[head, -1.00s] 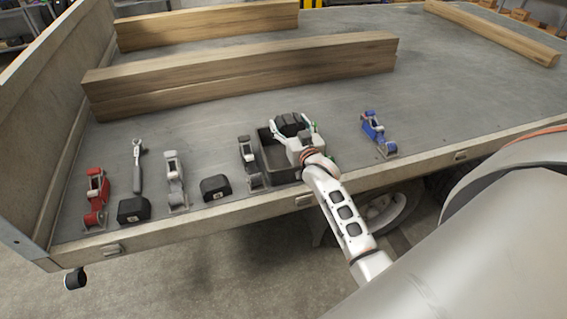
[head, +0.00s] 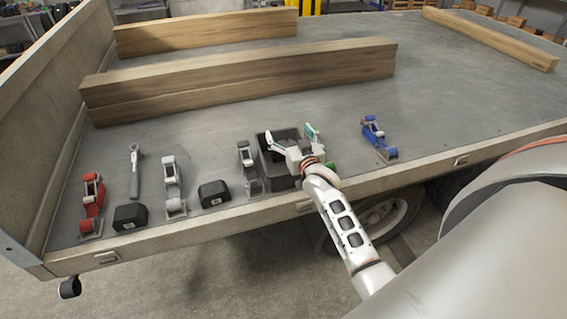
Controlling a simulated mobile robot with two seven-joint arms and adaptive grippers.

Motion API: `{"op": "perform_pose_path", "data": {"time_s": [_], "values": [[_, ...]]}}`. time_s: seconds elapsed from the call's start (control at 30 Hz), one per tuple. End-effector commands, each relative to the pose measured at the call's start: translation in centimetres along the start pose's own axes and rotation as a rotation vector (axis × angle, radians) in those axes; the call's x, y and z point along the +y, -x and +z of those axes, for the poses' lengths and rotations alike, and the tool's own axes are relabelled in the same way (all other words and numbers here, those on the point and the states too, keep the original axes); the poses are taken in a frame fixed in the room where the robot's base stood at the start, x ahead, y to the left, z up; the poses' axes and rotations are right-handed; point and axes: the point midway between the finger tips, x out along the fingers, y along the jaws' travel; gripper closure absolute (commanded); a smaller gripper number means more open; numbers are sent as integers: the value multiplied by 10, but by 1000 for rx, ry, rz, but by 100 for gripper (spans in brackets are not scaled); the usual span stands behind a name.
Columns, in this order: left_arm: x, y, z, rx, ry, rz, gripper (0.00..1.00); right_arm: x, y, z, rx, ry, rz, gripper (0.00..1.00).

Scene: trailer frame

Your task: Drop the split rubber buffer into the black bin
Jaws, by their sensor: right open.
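The black bin (head: 268,172) stands near the front edge of the trailer bed, partly covered by my right gripper. My right gripper (head: 291,134) is over the bin with its two fingers spread wide and nothing between them. The black split rubber buffer is not clearly visible now; the bin's inside is dark and partly hidden, so I cannot make it out there. Two other black rubber buffers rest on the bed, one at the far left (head: 130,217) and one left of the bin (head: 214,193). My left gripper is not in view.
A red clamp-like part (head: 92,205), a ratchet (head: 136,170), a grey part (head: 173,187) and a dark grey part (head: 247,168) stand left of the bin. A blue part (head: 377,137) stands to its right. Timber beams (head: 240,82) lie behind, with bare bed between.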

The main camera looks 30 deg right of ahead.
Motion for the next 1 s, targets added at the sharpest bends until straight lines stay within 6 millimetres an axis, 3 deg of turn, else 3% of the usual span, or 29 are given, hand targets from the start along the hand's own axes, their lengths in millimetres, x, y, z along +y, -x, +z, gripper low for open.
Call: {"op": "perform_pose_path", "data": {"time_s": [0.17,0.6,0.8,1.0], "values": [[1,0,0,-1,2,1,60,0,21,1,0,-1,-1,15],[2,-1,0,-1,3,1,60,0,103,0,1,0,0,15],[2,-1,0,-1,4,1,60,0,117,-1,2,-1,0,15],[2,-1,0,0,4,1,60,0,118,-1,3,-1,0,15]]}}
